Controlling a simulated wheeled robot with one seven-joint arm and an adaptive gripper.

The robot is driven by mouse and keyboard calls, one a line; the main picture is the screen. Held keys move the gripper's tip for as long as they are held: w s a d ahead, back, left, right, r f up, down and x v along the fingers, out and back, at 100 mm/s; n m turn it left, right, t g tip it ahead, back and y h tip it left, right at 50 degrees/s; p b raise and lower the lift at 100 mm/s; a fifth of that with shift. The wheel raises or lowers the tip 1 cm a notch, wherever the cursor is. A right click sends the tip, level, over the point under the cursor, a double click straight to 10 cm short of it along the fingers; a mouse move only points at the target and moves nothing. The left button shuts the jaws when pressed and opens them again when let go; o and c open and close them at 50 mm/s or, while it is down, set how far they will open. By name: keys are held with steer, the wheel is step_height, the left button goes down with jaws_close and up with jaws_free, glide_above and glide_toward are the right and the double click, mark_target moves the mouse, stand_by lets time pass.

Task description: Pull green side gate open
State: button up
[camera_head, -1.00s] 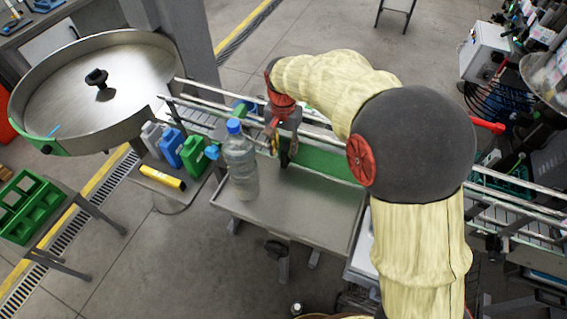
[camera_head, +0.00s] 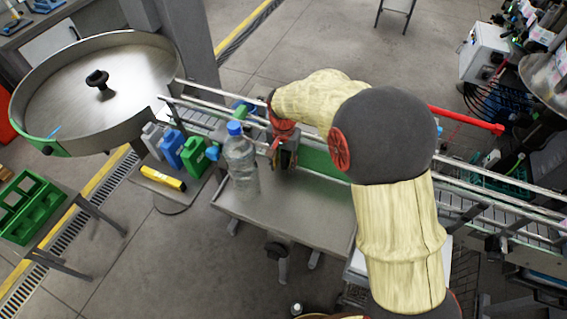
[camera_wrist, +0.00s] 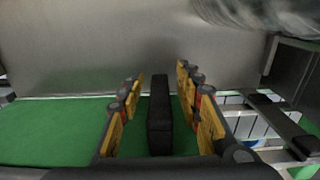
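The green side gate (camera_head: 318,160) is a long green panel along the near side of the conveyor; its top shows as a green band in the wrist view (camera_wrist: 60,130). A black upright handle (camera_wrist: 160,115) stands on it. My gripper (camera_wrist: 162,100) is open, with one yellow-padded finger on each side of the handle and visible gaps between pads and handle. In the head view my gripper (camera_head: 284,158) is at the near side of the conveyor, partly hidden by my wrist, and the handle cannot be made out clearly there.
A clear bottle with a blue cap (camera_head: 240,160) stands on the metal table (camera_head: 290,205) just left of my gripper. Grey, blue and green jugs (camera_head: 193,155) stand further left. A round steel turntable (camera_head: 60,90) is at the left. A red rod (camera_head: 465,119) lies behind my arm.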

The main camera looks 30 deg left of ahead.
steer(key=shift+c, duration=1.2)
jaws_close()
